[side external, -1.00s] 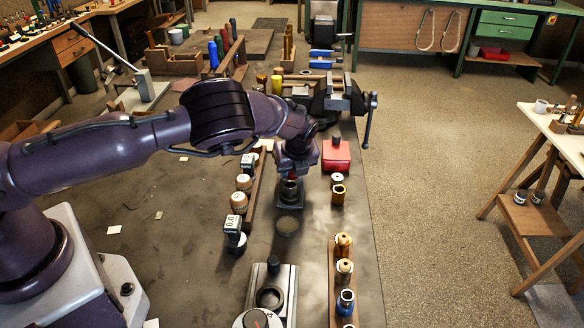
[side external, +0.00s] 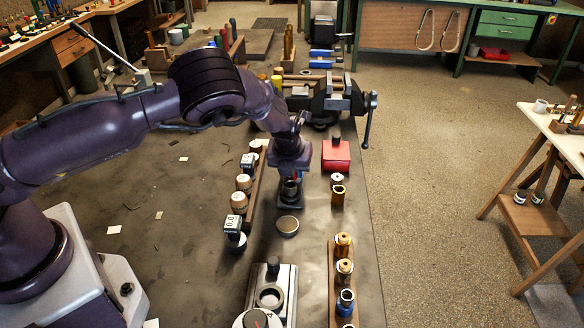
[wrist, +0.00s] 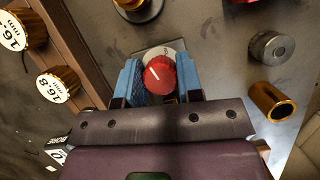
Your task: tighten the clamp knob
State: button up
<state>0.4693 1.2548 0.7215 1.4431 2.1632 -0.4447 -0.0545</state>
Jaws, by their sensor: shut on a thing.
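The clamp knob (wrist: 159,76) is red with a white pointer line. In the wrist view it sits between the two blue jaw pads of my gripper (wrist: 158,82), which is shut on it. A pale round metal part shows just beyond the knob. In the side view my gripper (side external: 291,181) is low over a small dark fixture (side external: 263,199) on the bench, and the jaws and knob are mostly hidden there.
Labelled gold-rimmed plugs (wrist: 58,85) stand in a wooden rack to the left. A brass sleeve (side external: 338,195) and a red box (side external: 336,155) are to the right. A round dish (side external: 288,226) lies in front. A vise (side external: 335,95) stands behind.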

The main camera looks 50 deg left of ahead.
jog(key=shift+m+h, duration=0.5)
jog(key=shift+m, duration=0.8)
jog(key=o, duration=0.9)
jog(key=shift+r+t, duration=0.1)
jog(key=shift+t, duration=0.2)
jog(key=v, duration=1.3)
